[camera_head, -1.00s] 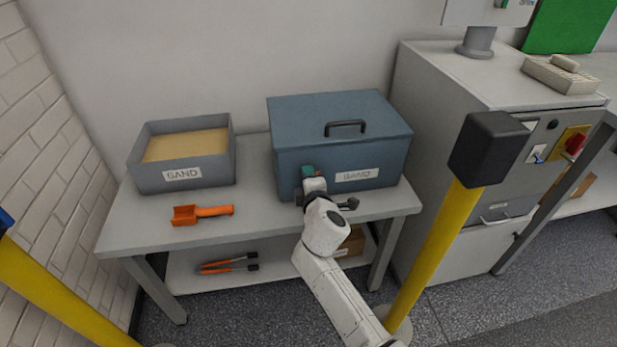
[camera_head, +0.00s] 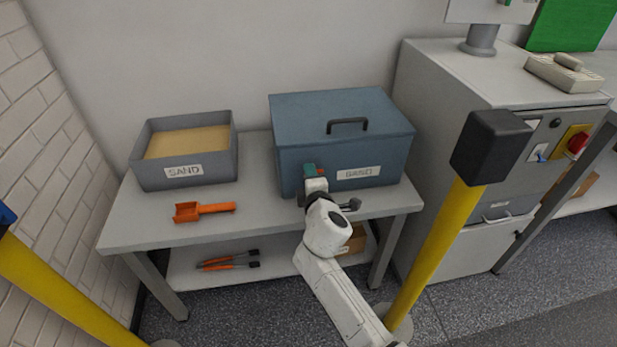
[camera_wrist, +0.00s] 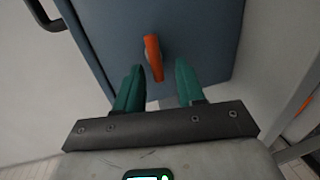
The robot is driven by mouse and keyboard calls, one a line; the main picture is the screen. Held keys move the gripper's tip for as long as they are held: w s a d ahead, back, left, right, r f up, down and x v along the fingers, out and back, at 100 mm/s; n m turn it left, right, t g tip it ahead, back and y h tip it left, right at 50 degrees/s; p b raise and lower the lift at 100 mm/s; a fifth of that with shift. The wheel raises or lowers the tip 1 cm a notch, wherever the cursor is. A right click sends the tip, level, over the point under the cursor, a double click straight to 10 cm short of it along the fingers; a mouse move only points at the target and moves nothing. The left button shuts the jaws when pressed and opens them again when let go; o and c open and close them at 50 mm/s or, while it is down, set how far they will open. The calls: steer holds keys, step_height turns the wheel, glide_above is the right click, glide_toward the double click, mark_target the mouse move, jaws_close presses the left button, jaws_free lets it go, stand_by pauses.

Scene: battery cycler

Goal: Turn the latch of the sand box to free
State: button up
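The sand box is a blue-grey lidded box (camera_head: 345,125) with a black handle on its lid and a white label on its front, standing on the bench. Its latch, a small orange lever (camera_wrist: 153,58), is on the front face in the wrist view. It stands nearly upright in that picture, leaning slightly. My gripper (camera_wrist: 158,85) has two green fingers, spread apart with the latch's lower end between their tips. I see a gap on each side of the latch. In the head view my gripper (camera_head: 310,170) is at the box's front and hides most of the latch.
An open grey tray of sand (camera_head: 160,183) stands on the bench's left, with an orange scoop (camera_head: 204,211) in front. Orange-handled tools (camera_head: 228,261) lie on the lower shelf. A yellow post with a black head (camera_head: 490,147) stands right of my arm. A grey cabinet (camera_head: 450,90) is at right.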

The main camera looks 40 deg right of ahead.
steer(key=v, duration=1)
steer(key=shift+p, duration=0.4)
steer(key=shift+a, duration=0.1)
steer(key=s+f+m+g+y+p, duration=0.25)
steer(key=s+m+g+p, duration=0.55)
steer(key=s, duration=0.6)
steer(key=s+a+m+g+y+p, duration=0.3)
steer(key=s+a+y, duration=0.3)
steer(key=s+a, duration=0.4)
steer(key=s+r+g, duration=0.1)
steer(key=s, duration=0.1)
steer(key=shift+s+m, duration=0.4)
steer(key=shift+w, duration=0.1)
